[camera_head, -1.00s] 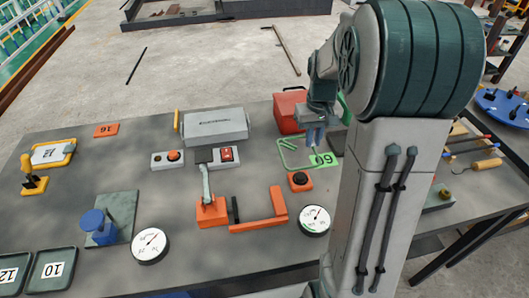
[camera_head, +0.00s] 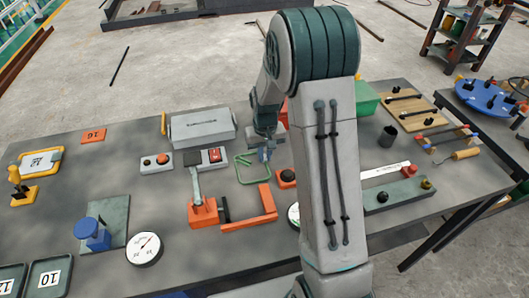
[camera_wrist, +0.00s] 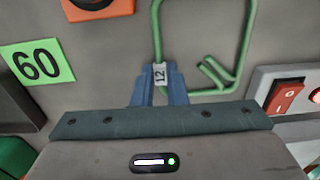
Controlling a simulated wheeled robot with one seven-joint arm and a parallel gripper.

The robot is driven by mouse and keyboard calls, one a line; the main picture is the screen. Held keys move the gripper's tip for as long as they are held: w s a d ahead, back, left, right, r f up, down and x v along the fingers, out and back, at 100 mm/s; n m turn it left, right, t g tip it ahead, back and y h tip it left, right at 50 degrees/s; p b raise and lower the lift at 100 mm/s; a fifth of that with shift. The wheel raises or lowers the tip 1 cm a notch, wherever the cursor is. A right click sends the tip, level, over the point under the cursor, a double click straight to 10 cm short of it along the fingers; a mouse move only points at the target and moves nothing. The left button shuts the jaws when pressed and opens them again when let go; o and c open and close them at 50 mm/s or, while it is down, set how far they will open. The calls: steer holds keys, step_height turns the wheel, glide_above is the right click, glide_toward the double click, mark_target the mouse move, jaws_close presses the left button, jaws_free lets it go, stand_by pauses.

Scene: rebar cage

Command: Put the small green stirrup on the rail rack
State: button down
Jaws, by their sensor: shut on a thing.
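The small green stirrup (camera_head: 241,172) is a bent-rod loop with hooked ends. It also shows in the wrist view (camera_wrist: 158,28), running up from my fingertips. In the head view the stirrup appears over the table beside the red-switch box. I cannot tell how high it is held. I cannot tell for sure which thing is the rail rack; a wooden board with dark rods (camera_head: 412,110) lies at the right.
The grey table (camera_head: 60,215) is crowded. An orange bracket (camera_head: 262,208) and a lever clamp (camera_head: 202,212) are close in front of the stirrup. A grey case (camera_head: 200,128) stands behind. A dark cup (camera_head: 388,137) and a grey block with knobs (camera_head: 400,195) are right of my arm.

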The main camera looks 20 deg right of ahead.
steer(key=shift+f, duration=0.15)
steer(key=c, duration=1.5)
jaws_free()
steer(key=shift+o, duration=0.2)
